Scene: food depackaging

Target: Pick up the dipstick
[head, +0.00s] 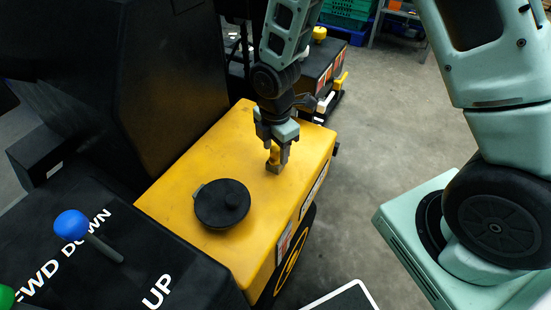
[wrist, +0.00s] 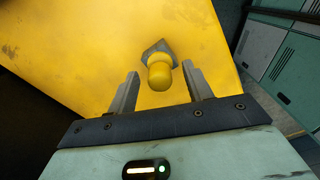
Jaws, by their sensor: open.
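The dipstick has a yellow rounded handle (wrist: 160,75) that stands up from a grey fitting on the yellow housing (wrist: 80,50). In the head view the dipstick handle (head: 274,154) shows partly behind my gripper's fingers. My gripper (head: 277,160) points down over it at the far part of the housing top. In the wrist view my gripper (wrist: 160,90) is open, with one finger on each side of the handle and a visible gap to each. I cannot tell how deep the fingers reach along the handle.
A round black cap (head: 222,203) sits on the yellow housing (head: 175,187) nearer to me. A blue-knobbed lever (head: 71,225) rises from the black panel at the lower left. Another machine part with a yellow cap (head: 320,33) stands behind. Open floor (head: 390,120) lies to the right.

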